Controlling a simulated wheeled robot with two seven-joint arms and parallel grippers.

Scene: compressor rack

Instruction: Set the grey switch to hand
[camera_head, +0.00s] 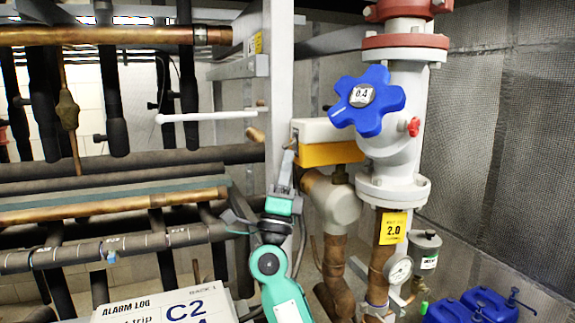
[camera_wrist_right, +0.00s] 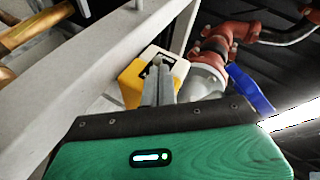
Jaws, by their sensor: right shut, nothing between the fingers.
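The white and yellow box (camera_head: 330,152) stands right of the grey upright post, beside the large valve in the head view. It also shows in the right wrist view (camera_wrist_right: 133,84), with a dark label on its face. My right gripper (camera_head: 290,152) is shut and empty, its fingertips at the left end of this box. In the wrist view the closed fingers (camera_wrist_right: 158,70) overlap the box face; I cannot tell whether they touch it. The grey switch cannot be told apart from the grey fingertips, and its setting cannot be read. My left gripper is not in view.
A blue handwheel (camera_head: 368,100) marked 0.4 sits on the white valve body, close right of the box. A grey post (camera_head: 279,90) rises just behind my right gripper. Copper and black pipes fill the left. Blue canisters (camera_head: 490,303) stand lower right.

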